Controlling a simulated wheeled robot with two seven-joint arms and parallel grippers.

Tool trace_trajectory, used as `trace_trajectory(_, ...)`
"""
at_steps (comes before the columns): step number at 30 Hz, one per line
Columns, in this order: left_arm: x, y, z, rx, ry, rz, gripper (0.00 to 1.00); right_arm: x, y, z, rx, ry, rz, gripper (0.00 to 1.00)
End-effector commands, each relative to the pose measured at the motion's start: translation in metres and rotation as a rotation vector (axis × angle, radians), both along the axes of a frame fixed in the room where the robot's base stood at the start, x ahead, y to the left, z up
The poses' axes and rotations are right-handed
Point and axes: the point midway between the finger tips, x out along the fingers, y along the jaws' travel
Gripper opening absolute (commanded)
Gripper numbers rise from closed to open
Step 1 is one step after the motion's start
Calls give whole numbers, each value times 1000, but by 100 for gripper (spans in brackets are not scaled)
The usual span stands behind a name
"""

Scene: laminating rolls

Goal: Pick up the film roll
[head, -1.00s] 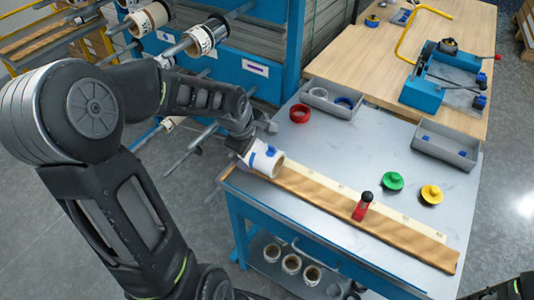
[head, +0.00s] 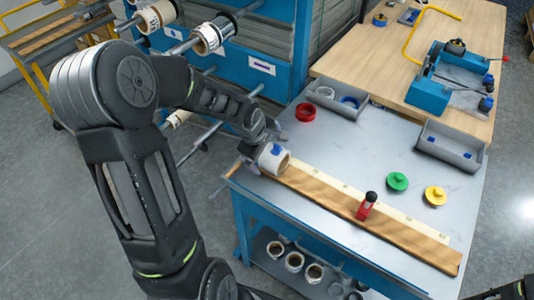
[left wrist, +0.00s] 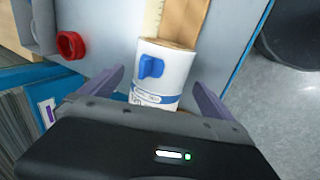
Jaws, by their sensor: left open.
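The film roll (head: 273,158) is a white cylinder with a blue band and a blue tab. It rests at the left end of the wooden strip on the grey table. In the left wrist view the film roll (left wrist: 163,72) lies between the spread fingers. My left gripper (left wrist: 160,88) is open, with one finger on each side of the roll and gaps visible. In the head view my left gripper (head: 262,150) is at the roll, partly hidden by its own arm. My right gripper is not clearly visible; only a bit of dark arm shows at the bottom right.
A wooden strip with a pale rule (head: 330,207) runs along the table's front, with a red stop (head: 366,206) on it. A red ring (head: 305,112), green knob (head: 397,182), yellow knob (head: 435,196) and grey bins (head: 450,149) stand behind. A rack with rolls (head: 210,38) stands at left.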

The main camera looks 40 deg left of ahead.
Motion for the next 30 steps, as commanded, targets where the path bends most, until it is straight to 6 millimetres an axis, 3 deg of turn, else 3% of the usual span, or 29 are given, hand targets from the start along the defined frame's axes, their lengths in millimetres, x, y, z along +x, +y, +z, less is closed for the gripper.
trace_trajectory(7, 11, 0, -25, -1, 0, -1, 100, -1, 0, 3, -1, 1, -1, 29)
trace_trajectory(25, 11, 0, -26, 0, 0, 0, 100, -1, 0, 2, -1, 1, -1, 29)
trace_trajectory(30, 11, 0, -26, 0, 0, 0, 86, 0, 0, 2, -1, 1, -1, 29)
